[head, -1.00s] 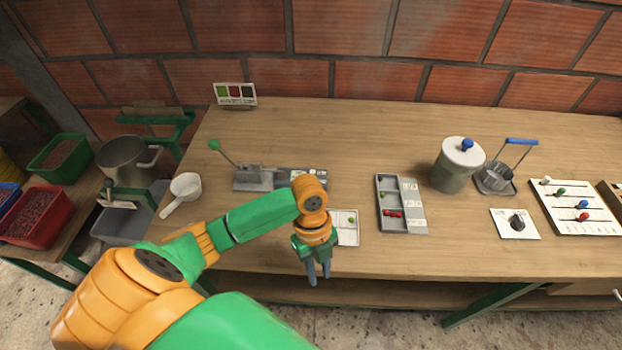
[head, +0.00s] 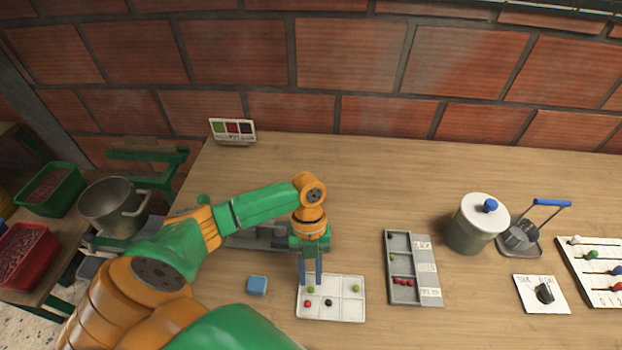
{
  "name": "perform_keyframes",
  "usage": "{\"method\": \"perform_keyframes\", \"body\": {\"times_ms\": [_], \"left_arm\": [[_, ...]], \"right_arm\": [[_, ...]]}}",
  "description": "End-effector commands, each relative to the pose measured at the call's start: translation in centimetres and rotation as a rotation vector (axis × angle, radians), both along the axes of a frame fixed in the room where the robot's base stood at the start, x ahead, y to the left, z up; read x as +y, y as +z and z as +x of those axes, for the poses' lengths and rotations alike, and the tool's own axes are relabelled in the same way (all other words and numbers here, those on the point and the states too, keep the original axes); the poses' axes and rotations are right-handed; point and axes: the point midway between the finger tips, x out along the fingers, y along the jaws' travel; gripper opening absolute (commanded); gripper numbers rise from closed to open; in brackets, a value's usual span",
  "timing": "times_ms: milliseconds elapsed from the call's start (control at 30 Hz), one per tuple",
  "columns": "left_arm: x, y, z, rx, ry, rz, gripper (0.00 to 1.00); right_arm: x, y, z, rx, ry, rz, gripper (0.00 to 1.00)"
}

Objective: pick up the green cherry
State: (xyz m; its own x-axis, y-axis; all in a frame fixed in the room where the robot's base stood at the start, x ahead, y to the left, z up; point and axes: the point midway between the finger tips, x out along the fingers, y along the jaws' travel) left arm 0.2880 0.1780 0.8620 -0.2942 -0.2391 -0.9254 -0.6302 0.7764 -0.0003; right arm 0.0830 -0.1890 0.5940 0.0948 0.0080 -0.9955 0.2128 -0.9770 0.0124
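A white tray (head: 338,316) with small compartments lies near the front of the wooden table. In it are a green cherry (head: 310,289) at the back left, a red cherry (head: 307,304), a black cherry (head: 328,302) and a second green cherry (head: 355,288) at the right. My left gripper (head: 311,283) points down at the tray's back left compartment. Its two fingers are apart, with the back left green cherry showing between or just below the tips. I cannot tell their exact height over the tray. My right gripper is not in view.
A grey sorting tray (head: 426,292) with black, green and red cherries lies to the right. A blue block (head: 257,286) sits left of the white tray. A lidded pot (head: 470,229), a blue-handled device (head: 521,235) and a dial card (head: 541,293) stand further right.

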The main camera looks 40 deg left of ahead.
Motion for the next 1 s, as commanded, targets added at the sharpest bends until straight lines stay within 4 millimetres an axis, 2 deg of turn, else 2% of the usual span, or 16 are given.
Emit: {"method": "perform_keyframes", "body": {"times_ms": [33, 133, 367, 467, 1000], "left_arm": [[-0.3, -0.6, -0.4, 0.005, 0.002, 0.0, 0.27], [-0.5, -1.9, -0.7, 0.002, 0.0, 0.001, 0.27], [-0.6, -2.3, -0.7, -0.002, 0.001, 0.001, 0.27], [-0.6, -2.3, -0.7, -0.002, 0.001, 0.001, 0.0], [-0.6, -2.3, -0.7, -0.001, 0.001, 0.002, 0.0]], "right_arm": [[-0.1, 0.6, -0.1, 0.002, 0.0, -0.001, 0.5], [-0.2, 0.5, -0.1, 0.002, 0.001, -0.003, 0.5], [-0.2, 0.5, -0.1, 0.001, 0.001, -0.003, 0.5], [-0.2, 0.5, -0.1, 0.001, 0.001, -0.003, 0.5], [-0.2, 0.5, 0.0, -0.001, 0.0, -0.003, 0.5]]}}
